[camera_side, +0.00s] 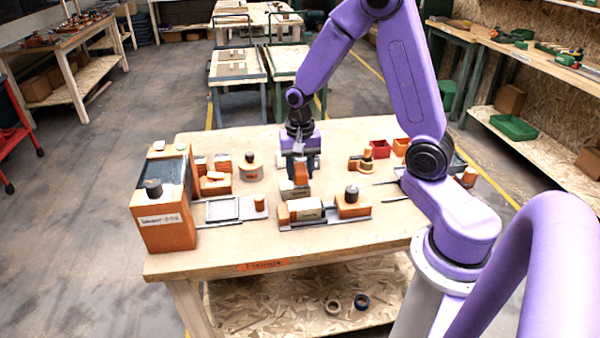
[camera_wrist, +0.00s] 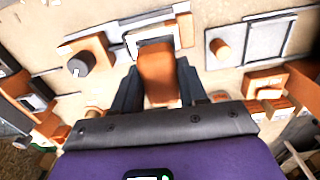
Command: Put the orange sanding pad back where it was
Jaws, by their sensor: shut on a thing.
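The orange sanding pad (camera_side: 301,174) is between the fingers of my gripper (camera_side: 300,165), which points down over the middle of the table. In the wrist view the orange sanding pad (camera_wrist: 158,72) fills the space between the two dark fingers of my gripper (camera_wrist: 157,88). A grey-white block (camera_side: 294,190) is just below and in front of the pad in the side view. I cannot tell whether the pad touches it. The pad's underside is hidden.
A fixture with a pale block (camera_side: 305,208) and an orange block with a dark knob (camera_side: 352,203) stands in front. A large orange box (camera_side: 165,215) is at the left. Red bins (camera_side: 380,149) are at the back right. The table's front strip is clear.

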